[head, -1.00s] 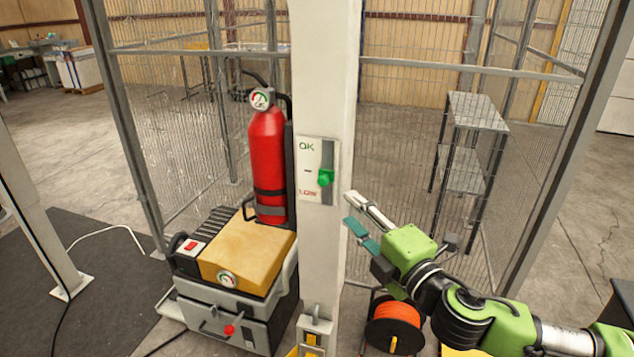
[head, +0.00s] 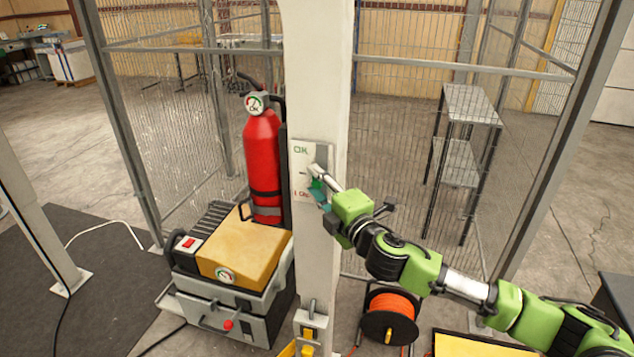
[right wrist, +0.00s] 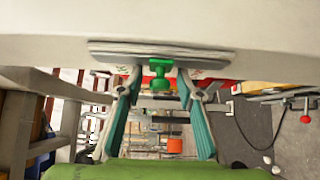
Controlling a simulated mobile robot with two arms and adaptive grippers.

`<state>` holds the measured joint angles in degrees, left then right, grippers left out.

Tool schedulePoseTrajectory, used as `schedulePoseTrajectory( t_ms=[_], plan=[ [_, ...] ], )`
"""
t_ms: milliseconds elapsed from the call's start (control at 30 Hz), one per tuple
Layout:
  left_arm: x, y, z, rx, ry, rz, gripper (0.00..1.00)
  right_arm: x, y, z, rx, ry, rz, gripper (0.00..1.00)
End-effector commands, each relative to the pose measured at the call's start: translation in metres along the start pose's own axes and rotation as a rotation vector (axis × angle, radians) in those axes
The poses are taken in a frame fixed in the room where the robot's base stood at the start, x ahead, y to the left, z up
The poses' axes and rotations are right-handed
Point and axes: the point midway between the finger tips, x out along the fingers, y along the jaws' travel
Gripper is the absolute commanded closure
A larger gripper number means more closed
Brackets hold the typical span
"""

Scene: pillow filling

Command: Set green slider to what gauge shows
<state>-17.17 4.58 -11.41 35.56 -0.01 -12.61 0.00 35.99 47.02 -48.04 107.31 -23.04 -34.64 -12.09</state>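The slider panel (head: 302,157) is on the white post, with OK at the top, a dash midway and LOW at the bottom. The green slider (right wrist: 160,70) shows in the right wrist view between my fingertips; in the head view my gripper mostly covers it, near the dash's height. My right gripper (head: 318,183) is open at the panel, one finger on each side of the knob, with gaps visible. The red extinguisher (head: 262,150) carries a round gauge (head: 254,103) marked OK with red and green bands; its needle is too small to read surely. My left gripper is out of view.
A yellow-topped machine (head: 240,255) with its own dial (head: 224,275) stands below the extinguisher. A cable reel (head: 390,312) with orange cable is right of the post's base. Wire mesh fencing (head: 400,120) stands behind the post.

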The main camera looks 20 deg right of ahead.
Motion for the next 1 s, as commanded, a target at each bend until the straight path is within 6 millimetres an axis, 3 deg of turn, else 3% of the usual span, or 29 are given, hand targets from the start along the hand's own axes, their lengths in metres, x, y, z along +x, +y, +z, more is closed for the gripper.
schedulePoseTrajectory(
  t_ms=[167,300,333,633,1000],
  plan=[
    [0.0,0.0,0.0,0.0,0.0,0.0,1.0,0.0,0.0,0.0,0.0,0.0,0.0,0.66],
    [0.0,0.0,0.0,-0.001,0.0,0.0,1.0,0.0,0.0,0.0,0.0,0.0,0.0,0.97],
    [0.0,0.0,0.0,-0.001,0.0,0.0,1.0,0.0,0.0,0.0,0.0,0.0,0.0,1.0],
    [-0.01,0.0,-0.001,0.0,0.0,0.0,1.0,0.0,0.011,0.0,0.001,0.0,0.0,1.0],
    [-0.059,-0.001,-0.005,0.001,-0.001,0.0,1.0,0.0,0.066,-0.001,0.001,0.001,0.001,1.0]
  ],
)
